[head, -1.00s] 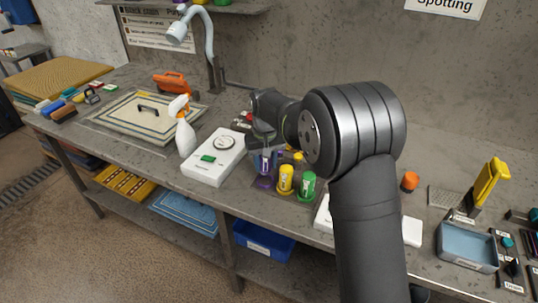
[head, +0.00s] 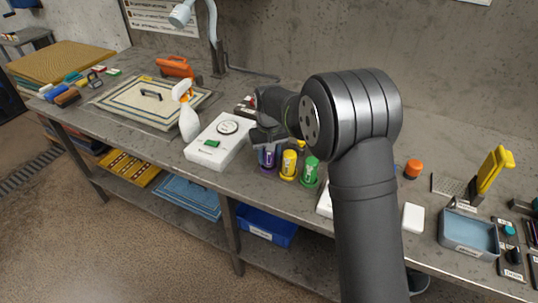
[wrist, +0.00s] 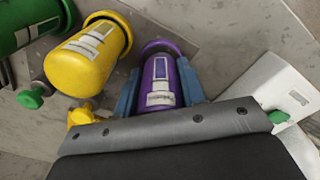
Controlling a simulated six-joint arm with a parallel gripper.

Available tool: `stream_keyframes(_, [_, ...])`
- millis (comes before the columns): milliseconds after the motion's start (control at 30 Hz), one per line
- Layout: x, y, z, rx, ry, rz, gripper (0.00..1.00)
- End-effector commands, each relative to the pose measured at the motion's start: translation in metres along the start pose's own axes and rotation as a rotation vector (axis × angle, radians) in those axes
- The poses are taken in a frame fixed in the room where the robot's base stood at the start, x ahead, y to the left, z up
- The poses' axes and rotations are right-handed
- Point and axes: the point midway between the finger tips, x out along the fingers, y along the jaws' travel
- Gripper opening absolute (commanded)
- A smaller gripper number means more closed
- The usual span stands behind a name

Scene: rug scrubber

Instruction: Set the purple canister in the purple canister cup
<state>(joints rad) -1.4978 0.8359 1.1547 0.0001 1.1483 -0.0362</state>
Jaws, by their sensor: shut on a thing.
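The purple canister (head: 267,158) is upright, with a pale label that shows in the wrist view (wrist: 159,82). My gripper (head: 268,147) is shut on it, with a blue finger on each side in the wrist view (wrist: 158,92). The purple canister cup (head: 264,171) is directly under the canister; its rim (wrist: 163,45) shows around the canister's lower end in the wrist view. The canister's base looks to be within the rim, but I cannot tell whether it touches the cup's floor.
A yellow canister (head: 288,163) and a green canister (head: 310,171) stand in their own cups just right of the purple one. A white device (head: 218,142) and a spray bottle (head: 188,120) stand to the left. The bench front edge is close.

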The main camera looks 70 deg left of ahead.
Motion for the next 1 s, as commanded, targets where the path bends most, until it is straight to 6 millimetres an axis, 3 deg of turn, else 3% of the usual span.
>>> stream_keyframes(967, [0.012,0.000,0.000,0.000,0.001,0.000,0.17])
stream_keyframes(1000, [0.012,0.000,0.000,0.000,0.001,0.000,0.43])
